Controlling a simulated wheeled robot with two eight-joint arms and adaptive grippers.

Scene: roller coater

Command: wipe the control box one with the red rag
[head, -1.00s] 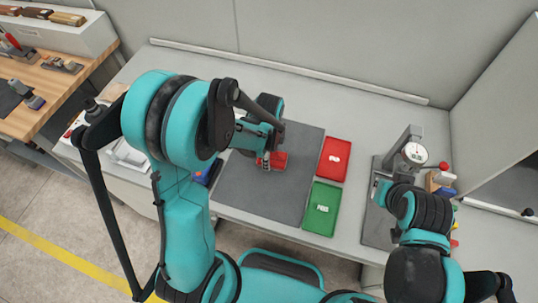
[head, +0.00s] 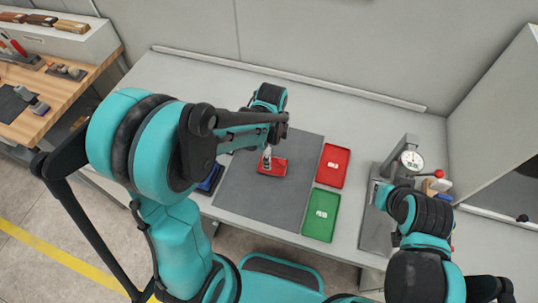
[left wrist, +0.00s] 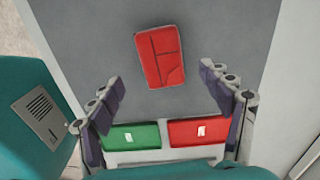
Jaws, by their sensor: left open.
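The red rag (head: 276,169), a folded red rectangle with creases, lies on the dark grey mat (head: 247,201) in the head view. It also shows in the left wrist view (left wrist: 160,56), slightly turned and clear of the fingers. My left gripper (head: 267,157) is above the rag in the head view, partly hidden by its arm. In the left wrist view my left gripper (left wrist: 162,78) is open and empty, its fingers spread wide. My right arm is at the right, with its gripper hidden. I cannot make out which thing is control box one.
A red tray (head: 333,165) and a green tray (head: 321,212) lie right of the mat. A gauge stand (head: 410,158) stands farther right. A blue item (head: 209,180) sits at the mat's left edge. The back of the table is clear.

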